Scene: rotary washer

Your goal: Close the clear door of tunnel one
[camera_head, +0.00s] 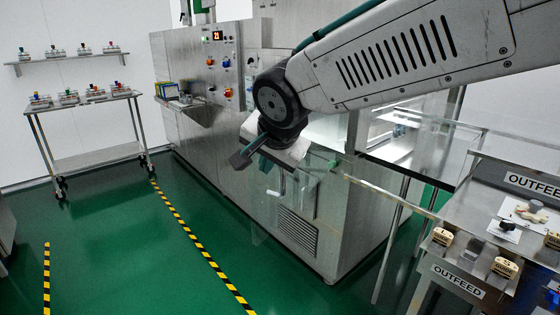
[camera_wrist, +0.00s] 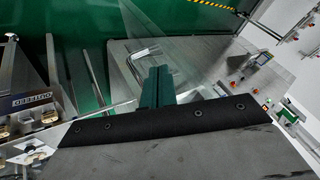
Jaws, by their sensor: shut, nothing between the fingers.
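A clear door panel (camera_head: 268,218) stands out from the steel washer, below and beside my gripper in the head view. A pale handle (camera_head: 283,184) shows near it. In the wrist view a see-through panel (camera_wrist: 122,62) lies beyond the fingers, with a bright handle (camera_wrist: 143,54) close to their tips. My gripper (camera_head: 240,160) is shut and empty in front of the washer's end. Its dark green fingers also show together in the wrist view (camera_wrist: 157,72). I cannot tell whether they touch the panel. My arm hides part of the washer opening.
The washer body (camera_head: 205,130) has a control panel (camera_head: 218,65). Outfeed shelves (camera_head: 470,225) with several small parts stand at right, near glass panels and posts. A wheeled trolley (camera_head: 98,160) stands at left. The green floor (camera_head: 130,240) is clear between striped lines.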

